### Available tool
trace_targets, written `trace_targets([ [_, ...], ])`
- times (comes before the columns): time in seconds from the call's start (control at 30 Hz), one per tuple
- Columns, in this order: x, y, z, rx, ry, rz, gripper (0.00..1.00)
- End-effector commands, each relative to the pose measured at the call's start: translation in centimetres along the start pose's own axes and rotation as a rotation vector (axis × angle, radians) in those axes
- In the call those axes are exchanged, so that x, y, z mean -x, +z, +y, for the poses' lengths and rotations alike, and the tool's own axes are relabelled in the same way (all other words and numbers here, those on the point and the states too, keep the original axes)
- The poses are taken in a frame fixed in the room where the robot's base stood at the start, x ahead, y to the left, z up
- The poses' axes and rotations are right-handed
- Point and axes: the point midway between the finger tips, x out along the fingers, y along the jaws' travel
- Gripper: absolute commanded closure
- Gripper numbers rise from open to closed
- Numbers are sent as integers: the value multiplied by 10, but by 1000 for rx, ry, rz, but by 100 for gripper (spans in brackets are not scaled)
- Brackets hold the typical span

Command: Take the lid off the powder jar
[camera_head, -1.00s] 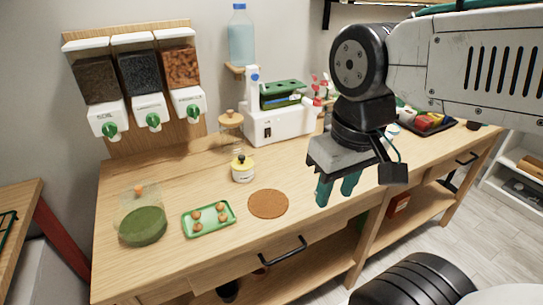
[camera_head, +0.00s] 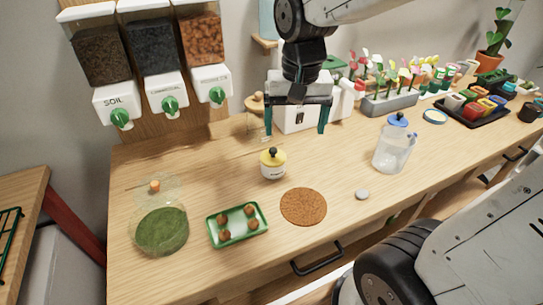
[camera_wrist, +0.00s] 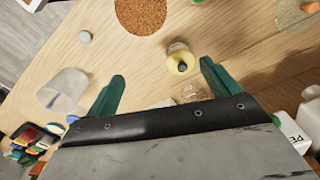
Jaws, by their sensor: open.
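The powder jar (camera_head: 273,169) is a small white jar with a label, upright on the wooden bench. Its yellow lid (camera_head: 272,157) with a black knob is seated on top. In the wrist view the lid (camera_wrist: 180,63) shows from above, between and beyond my fingertips. My gripper (camera_head: 296,132) is open and empty, with its green fingers pointing down, above and behind the jar in the head view. In the wrist view my gripper (camera_wrist: 163,68) has its two fingers spread wide, and neither touches the jar.
A cork mat (camera_head: 304,207) and a green tray (camera_head: 238,224) with several small balls lie in front. A clear jar with a cork-knobbed lid (camera_head: 255,104) stands close behind. A white machine (camera_head: 301,116) and a clear pitcher (camera_head: 391,150) stand nearby. Bench around the jar's front is clear.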

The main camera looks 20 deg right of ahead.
Motion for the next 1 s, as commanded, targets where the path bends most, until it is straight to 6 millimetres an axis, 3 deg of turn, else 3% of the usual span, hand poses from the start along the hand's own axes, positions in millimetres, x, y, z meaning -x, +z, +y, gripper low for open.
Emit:
trace_targets([
  [0.1, -27, -34, -18, -95, 11, -25, 12],
  [0.3, -56, -64, -37, -194, 19, -38, 12],
  [1.0, -137, -68, -39, -214, 20, -39, 12],
])
